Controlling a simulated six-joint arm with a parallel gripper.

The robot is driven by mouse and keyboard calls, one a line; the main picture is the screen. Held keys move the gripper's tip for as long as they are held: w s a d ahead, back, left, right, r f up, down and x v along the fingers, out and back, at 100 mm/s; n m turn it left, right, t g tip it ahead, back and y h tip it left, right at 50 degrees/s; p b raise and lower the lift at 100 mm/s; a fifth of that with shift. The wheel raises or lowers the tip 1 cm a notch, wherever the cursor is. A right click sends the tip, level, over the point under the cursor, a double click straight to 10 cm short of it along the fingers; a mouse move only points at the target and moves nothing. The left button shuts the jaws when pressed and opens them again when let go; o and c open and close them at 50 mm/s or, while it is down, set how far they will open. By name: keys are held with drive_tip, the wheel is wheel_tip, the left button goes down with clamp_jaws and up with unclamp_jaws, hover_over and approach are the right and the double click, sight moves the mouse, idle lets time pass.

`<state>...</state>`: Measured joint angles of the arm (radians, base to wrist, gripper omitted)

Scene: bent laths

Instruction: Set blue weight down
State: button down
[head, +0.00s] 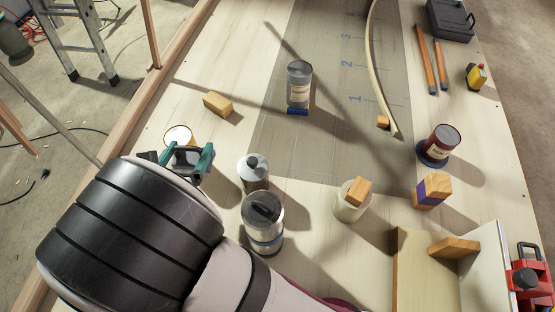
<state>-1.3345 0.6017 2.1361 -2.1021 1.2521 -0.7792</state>
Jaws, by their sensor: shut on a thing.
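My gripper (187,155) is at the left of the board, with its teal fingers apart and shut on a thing. A dark blue-grey piece (186,161) shows between the fingers; it is mostly hidden, and I cannot tell for certain that it is the blue weight. A pale open-topped tin (179,135) with an orange-brown inside is just beyond the fingers, its lower part hidden; I cannot tell whether they touch. A grey can (299,84) stands upright at the middle with a small blue block (298,111) at its foot. A red can (441,143) stands on a blue disc (432,160) at the right.
A curved lath (373,60) runs along the grey numbered mat (330,130). A wooden block (218,104) lies beyond my gripper. The far left board is clear.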

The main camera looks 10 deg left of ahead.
sight(185, 147)
wheel_tip(185, 147, up, 8)
drive_tip(key=shift+r, duration=0.1)
drive_tip(key=shift+w+d+r, duration=0.15)
drive_tip(key=shift+d, duration=0.1)
drive_tip(key=w+d+f+m+g+h, duration=0.25)
drive_tip(key=d+m+h, duration=0.35)
drive_tip(key=d, duration=0.3)
drive_tip(key=w+d+f+m+g+h, duration=0.2)
drive_tip(key=d+f+m+g+h, duration=0.1)
drive_tip(key=d+m+h, duration=0.5)
drive_tip(key=s+d+f+m+g+y, duration=0.3)
drive_tip(key=s+d+m+g, duration=0.1)
drive_tip(key=m+g, duration=0.55)
drive_tip(key=s+d+f+m+g+y, duration=0.25)
drive_tip(key=s+d+m+g, duration=0.2)
drive_tip(key=m+g, duration=0.5)
drive_tip(key=w+r+m+t+y, duration=0.6)
drive_tip(key=w+m+y, duration=0.2)
drive_tip(key=m+y, duration=0.25)
drive_tip(key=w+r+m+t+y, duration=0.5)
drive_tip(key=w+m+y, duration=0.2)
drive_tip(key=m+y, duration=0.4)
drive_tip(key=shift+m+h, duration=0.55)
drive_tip(key=shift+h, duration=0.05)
drive_tip(key=f, duration=2.1)
drive_tip(key=shift+w+d+f, duration=0.1)
drive_tip(key=shift+w+f, duration=0.1)
drive_tip(key=shift+f, duration=0.2)
